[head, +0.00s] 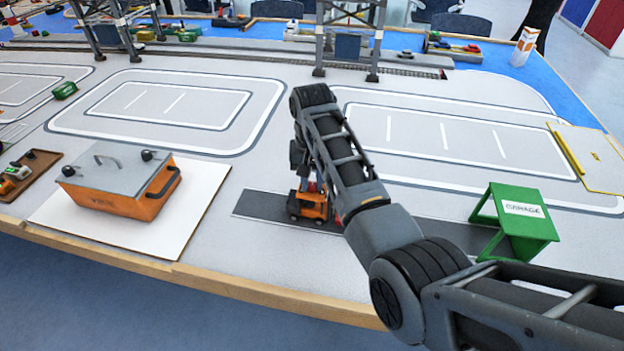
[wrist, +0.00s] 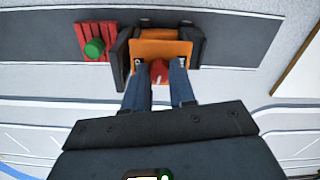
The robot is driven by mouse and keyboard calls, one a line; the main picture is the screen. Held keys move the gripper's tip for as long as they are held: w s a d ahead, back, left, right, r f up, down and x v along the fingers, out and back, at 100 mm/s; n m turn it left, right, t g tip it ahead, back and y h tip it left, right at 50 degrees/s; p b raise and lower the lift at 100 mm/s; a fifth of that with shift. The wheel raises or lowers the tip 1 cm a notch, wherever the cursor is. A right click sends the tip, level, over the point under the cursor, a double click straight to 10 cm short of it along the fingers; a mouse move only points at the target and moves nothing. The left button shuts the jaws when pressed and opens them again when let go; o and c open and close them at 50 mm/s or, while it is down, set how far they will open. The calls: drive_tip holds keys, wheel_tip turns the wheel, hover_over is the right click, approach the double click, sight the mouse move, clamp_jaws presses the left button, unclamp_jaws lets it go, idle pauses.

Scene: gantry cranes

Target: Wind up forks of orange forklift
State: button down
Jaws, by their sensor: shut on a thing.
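The orange forklift (head: 308,206) stands on the dark road strip, partly behind my arm in the head view. In the wrist view its orange body (wrist: 160,47) lies ahead of my fingertips, with dark parts at its sides. My gripper (wrist: 159,72) points down at it, its two fingers on either side of a red knob (wrist: 158,69) at the forklift. The gripper is shut on this red knob. The forks cannot be made out clearly. In the head view my arm hides most of the gripper.
A red slatted piece with a green knob (wrist: 94,48) lies beside the forklift. A green garage (head: 515,222) stands right along the road strip (head: 270,207). An orange box with a grey lid (head: 118,184) sits on a white board to the left. Gantry legs (head: 322,45) stand behind.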

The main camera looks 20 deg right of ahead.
sight(312, 184)
drive_tip(key=shift+m, duration=0.9)
drive_tip(key=c, duration=0.9)
unclamp_jaws()
drive_tip(key=shift+r+b, duration=0.5)
drive_tip(key=shift+r, duration=3.45)
